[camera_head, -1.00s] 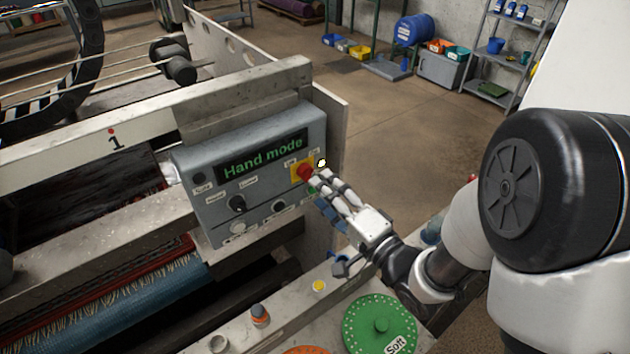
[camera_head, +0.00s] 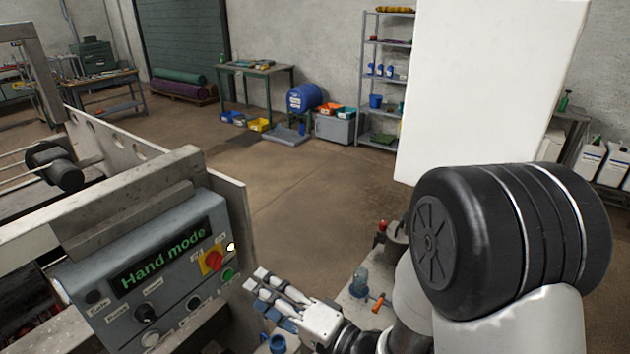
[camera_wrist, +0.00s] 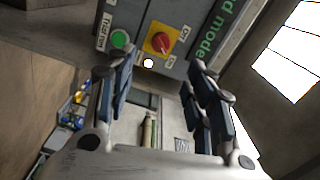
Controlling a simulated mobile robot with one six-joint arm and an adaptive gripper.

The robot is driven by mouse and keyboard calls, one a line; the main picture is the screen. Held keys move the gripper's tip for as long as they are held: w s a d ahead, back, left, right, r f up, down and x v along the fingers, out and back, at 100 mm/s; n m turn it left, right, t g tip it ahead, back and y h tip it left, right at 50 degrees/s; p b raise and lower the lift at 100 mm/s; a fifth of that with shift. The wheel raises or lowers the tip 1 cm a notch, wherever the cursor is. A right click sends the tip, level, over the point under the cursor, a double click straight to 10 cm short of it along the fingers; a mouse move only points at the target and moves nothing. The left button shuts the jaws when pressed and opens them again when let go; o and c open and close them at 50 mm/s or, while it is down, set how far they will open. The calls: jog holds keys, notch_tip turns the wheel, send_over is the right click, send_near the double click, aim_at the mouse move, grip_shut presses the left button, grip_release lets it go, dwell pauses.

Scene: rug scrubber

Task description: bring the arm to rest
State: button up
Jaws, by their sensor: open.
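My gripper (camera_head: 276,297) is open and empty in the head view. It is in the air to the right of the grey control panel (camera_head: 105,302), apart from it. The panel's display (camera_head: 163,258) reads "Hand mode" in green. A red rotary switch on a yellow plate (camera_head: 212,261) sits at the panel's right, with a lit pale lamp (camera_head: 231,247) and a green button (camera_head: 228,275) near it. In the wrist view, my open fingers (camera_wrist: 163,88) frame the space below the red switch (camera_wrist: 160,42) and the green button (camera_wrist: 119,39).
The machine's metal side plate (camera_head: 232,200) stands beside the panel. A bench with a small bottle (camera_head: 359,284) and an orange-handled tool (camera_head: 378,302) lies right of my gripper. Open floor (camera_head: 290,210) stretches behind, up to a shelf rack (camera_head: 385,98) and blue barrel (camera_head: 305,97).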

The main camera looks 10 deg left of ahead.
jog(key=w+d+n+t+h+b, duration=0.2)
jog(key=w+d+t+h, duration=0.1)
jog(key=w+d+h, duration=0.6)
jog(key=s+d+r+h, duration=0.1)
jog(key=s+d+h, duration=0.3)
jog(key=d, duration=0.8)
jog(key=s+d+g+h+b, duration=0.1)
jog(key=s+d+g, duration=0.2)
jog(key=s, duration=0.7)
jog(key=s+d+n+g+h+b, duration=0.1)
jog(key=s+d+g, duration=0.2)
jog(key=s, duration=0.8)
jog(key=shift+d+f+n+g+h+b, duration=0.2)
jog(key=shift+d+n+g+h+b, duration=0.15)
jog(key=shift+d, duration=0.2)
jog(key=shift+s, duration=0.1)
